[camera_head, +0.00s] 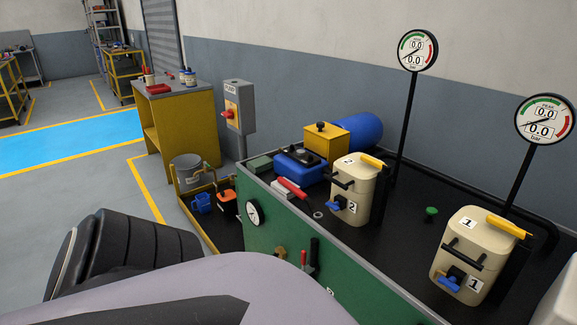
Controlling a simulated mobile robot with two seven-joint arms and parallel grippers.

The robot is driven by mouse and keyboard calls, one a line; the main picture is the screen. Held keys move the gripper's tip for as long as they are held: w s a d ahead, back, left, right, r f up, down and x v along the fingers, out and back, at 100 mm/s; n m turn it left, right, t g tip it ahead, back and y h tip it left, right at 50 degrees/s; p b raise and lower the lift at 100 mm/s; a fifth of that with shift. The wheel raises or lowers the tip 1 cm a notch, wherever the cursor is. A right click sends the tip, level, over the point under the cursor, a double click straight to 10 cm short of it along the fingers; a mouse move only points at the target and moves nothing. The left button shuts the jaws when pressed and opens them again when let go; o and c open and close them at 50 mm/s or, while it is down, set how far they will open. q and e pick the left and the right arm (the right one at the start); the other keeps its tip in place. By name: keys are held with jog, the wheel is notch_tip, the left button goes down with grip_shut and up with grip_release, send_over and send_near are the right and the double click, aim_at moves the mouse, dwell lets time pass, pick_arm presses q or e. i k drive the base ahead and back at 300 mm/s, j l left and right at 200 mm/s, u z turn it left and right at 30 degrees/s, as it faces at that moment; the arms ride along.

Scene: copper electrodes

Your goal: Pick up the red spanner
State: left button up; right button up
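A red elongated handle-like piece (294,188) lies by a whitish block on the dark top of the green bench, left of the cream canister marked 2 (354,190). A smaller red-handled part (304,258) stands upright at the green front panel. I cannot tell for certain which of these is the spanner. Neither of my grippers can be made out; only large grey and black parts of my own arm fill the lower left.
The green bench (272,232) also carries a cream canister marked 1 (466,252), a blue cylinder (357,131), a yellow box (325,140) and two gauges on poles (417,50) (544,120). A yellow cabinet (181,125) stands behind left. Open floor lies at left.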

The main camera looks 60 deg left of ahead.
aim_at(304, 197)
jog(key=k+j, duration=0.1)
jog(key=j, duration=0.3)
jog(key=k+j, duration=0.1)
jog(key=j, duration=0.3)
jog(key=k+j, duration=0.1)
jog(key=j, duration=0.25)
jog(key=k+j, duration=0.1)
jog(key=j, duration=0.3)
jog(key=z, duration=0.05)
